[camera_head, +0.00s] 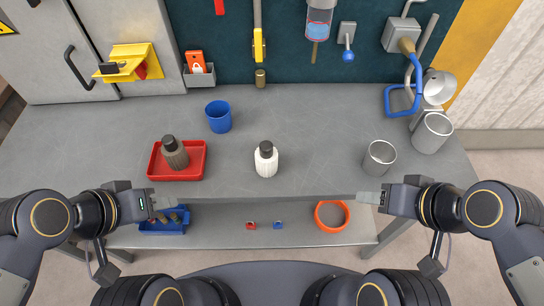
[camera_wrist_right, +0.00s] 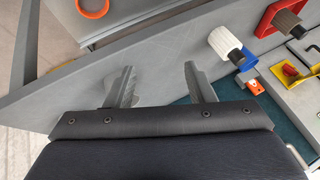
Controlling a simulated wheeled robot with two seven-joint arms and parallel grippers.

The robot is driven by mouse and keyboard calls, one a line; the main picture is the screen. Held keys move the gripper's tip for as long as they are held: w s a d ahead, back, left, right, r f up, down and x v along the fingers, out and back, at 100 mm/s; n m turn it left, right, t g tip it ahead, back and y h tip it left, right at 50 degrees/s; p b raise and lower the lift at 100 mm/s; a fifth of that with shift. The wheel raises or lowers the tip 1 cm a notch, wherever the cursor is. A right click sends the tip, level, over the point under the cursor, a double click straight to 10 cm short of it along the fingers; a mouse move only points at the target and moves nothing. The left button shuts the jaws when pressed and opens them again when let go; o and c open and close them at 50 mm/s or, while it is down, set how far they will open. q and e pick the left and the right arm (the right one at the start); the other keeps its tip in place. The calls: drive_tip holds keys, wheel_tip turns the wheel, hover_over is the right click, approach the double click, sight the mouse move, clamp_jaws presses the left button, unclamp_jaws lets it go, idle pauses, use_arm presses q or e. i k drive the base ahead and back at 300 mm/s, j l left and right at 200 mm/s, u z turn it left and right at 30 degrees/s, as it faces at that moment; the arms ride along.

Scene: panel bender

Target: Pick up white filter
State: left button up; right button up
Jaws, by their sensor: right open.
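The white filter (camera_head: 266,163) is a ribbed white body with a dark cap, standing upright near the middle of the grey table (camera_head: 320,120). It also shows in the right wrist view (camera_wrist_right: 223,40), beyond my gripper. My right gripper (camera_head: 366,198) is at the table's front edge, right of the filter and nearer to me. In the right wrist view its two fingers (camera_wrist_right: 160,82) are apart with nothing between them. My left gripper (camera_head: 160,202) is at the front edge on the left, below the red tray; whether its fingers are apart is unclear.
A red tray (camera_head: 201,175) holds a dark grey filter (camera_head: 175,156). A blue cup (camera_head: 218,117) stands behind it. Two metal cups (camera_head: 379,160) (camera_head: 432,134) stand at the right. A lower shelf holds a blue bin (camera_head: 163,228) and an orange ring (camera_head: 331,229). Table around the white filter is clear.

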sight(266, 155)
drive_tip(key=i+j, duration=0.1)
drive_tip(key=j, duration=0.5)
drive_tip(key=i+j+z, duration=0.15)
drive_tip(key=j, duration=0.5)
drive_tip(key=k, duration=0.05)
